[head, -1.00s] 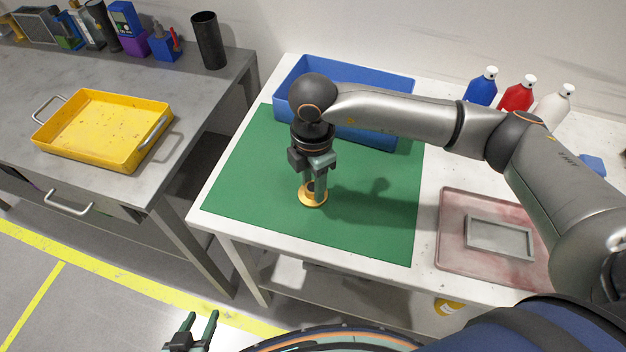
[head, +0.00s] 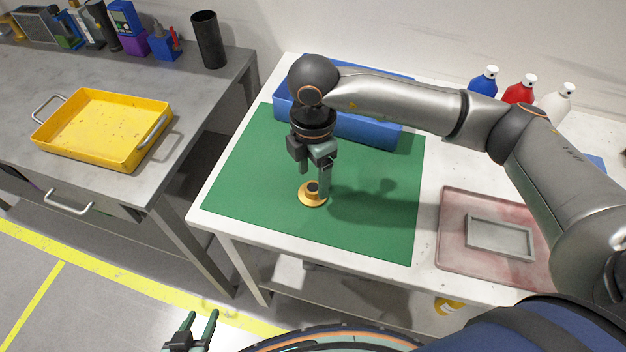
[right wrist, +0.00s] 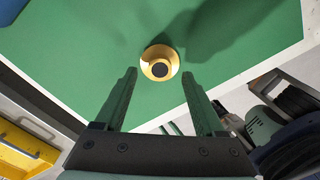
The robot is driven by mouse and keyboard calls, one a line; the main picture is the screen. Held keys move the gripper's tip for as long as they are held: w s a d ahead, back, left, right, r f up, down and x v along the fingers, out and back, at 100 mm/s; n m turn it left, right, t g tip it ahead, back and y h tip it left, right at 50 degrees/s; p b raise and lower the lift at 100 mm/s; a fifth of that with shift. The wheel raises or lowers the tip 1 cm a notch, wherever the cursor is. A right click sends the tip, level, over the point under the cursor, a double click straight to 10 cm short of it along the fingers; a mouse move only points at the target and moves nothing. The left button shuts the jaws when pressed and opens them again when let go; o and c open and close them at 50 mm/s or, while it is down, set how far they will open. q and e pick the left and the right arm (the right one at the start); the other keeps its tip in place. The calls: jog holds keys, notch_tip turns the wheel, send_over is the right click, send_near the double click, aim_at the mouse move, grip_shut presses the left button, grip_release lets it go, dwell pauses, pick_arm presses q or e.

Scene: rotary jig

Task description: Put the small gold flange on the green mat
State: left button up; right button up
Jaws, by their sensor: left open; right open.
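The small gold flange (head: 312,194) lies flat on the green mat (head: 250,180), with its dark central bore facing up. It also shows in the right wrist view (right wrist: 160,64), resting on the mat beyond my fingertips. My right gripper (head: 314,184) is open and empty just above the flange, its fingers pointing down and apart from it. In the right wrist view my fingers (right wrist: 160,86) are spread wide with nothing between them. My left gripper (head: 202,318) is open and empty at the bottom of the head view, in front of the table.
A blue bin (head: 365,128) stands behind the mat. A reddish tray (head: 455,240) with a grey frame lies to the right. Several bottles (head: 518,92) stand at the back right. A yellow tray (head: 75,130) sits on the grey bench at left. The mat around the flange is clear.

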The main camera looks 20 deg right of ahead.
aim_at(313, 188)
notch_tip(313, 188, up, 10)
jog(key=shift+f, duration=0.25)
